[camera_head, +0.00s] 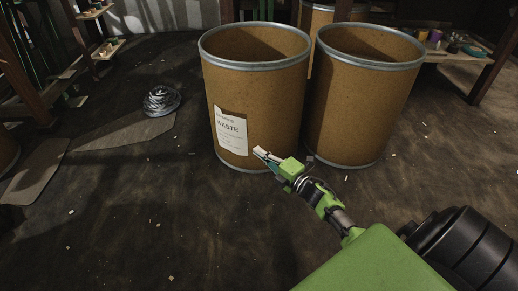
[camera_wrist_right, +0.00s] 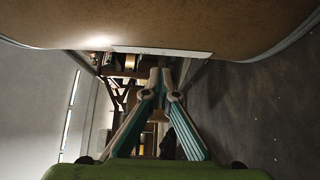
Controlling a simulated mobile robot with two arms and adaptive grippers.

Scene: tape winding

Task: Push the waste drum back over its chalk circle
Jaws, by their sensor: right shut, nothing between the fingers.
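The waste drum (camera_head: 255,95) is a brown fibre drum with metal rims and a white label reading WASTE. It stands upright and open-topped in the middle of the head view. My right gripper (camera_head: 259,153) is shut and empty, low at the front of the drum by the label's lower right edge. I cannot tell whether it touches the drum. In the right wrist view the closed fingers (camera_wrist_right: 161,75) show below the drum's brown side (camera_wrist_right: 180,25), with the label's edge showing. No chalk circle is visible. My left gripper is not in view.
A second brown drum (camera_head: 362,95) stands close beside the waste drum on the right. A silvery coiled thing (camera_head: 161,101) lies on the floor to the left, near flat cardboard pieces (camera_head: 120,138). A low shelf with jars (camera_head: 452,48) is at back right. The left front floor is mostly clear.

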